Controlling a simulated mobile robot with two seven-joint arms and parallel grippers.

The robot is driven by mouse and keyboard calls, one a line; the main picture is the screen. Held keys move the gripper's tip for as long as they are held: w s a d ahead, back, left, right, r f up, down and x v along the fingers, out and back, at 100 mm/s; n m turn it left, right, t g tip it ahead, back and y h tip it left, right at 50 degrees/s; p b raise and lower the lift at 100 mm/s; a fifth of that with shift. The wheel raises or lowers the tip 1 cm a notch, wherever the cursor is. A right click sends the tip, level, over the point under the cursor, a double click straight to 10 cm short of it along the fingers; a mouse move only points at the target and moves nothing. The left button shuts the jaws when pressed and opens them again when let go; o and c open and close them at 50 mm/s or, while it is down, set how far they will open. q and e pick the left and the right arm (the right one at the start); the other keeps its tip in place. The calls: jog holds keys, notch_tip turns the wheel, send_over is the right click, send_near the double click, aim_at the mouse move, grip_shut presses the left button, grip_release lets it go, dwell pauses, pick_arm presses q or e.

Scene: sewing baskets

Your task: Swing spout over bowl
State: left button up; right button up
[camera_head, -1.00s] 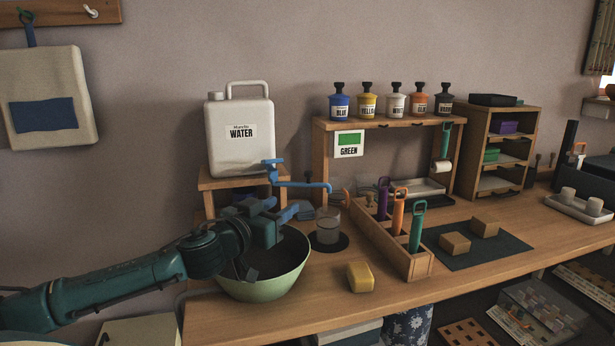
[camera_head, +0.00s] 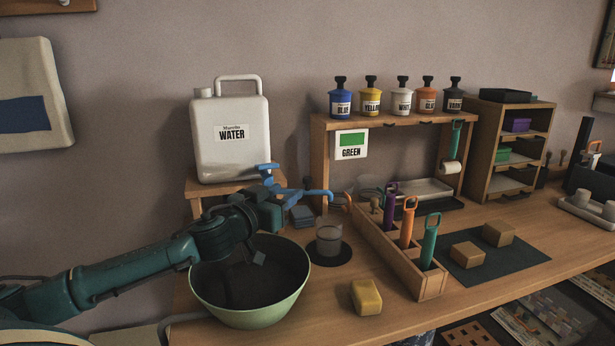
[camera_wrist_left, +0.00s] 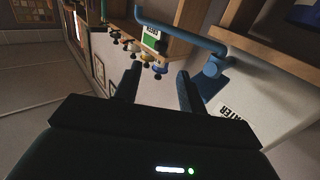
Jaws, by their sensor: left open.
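The white water jug (camera_head: 232,150) stands on a wooden stand at the back. Its blue spout (camera_head: 318,193) reaches right, with its tip above the area of the glass rather than the bowl. The green bowl (camera_head: 250,316) sits below my left arm, on the bench. My left gripper (camera_head: 278,208) is at the near side of the spout, above the bowl's back right rim, and partly hides the spout. My right gripper is not in view.
A clear glass (camera_head: 329,239) stands on a dark coaster right of the bowl. Paint bottles line the shelf (camera_head: 385,121) behind. Bare bench lies around the sponge.

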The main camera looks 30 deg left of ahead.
aim_at(305, 179)
pick_arm(q)
jog(key=w+p, duration=0.1)
jog(key=w, duration=0.9)
jog(key=shift+w+a+p, duration=0.15)
jog(key=shift+w+p, duration=0.05)
jog(key=shift+p, duration=0.2)
jog(key=shift+c, duration=0.3)
grip_shut()
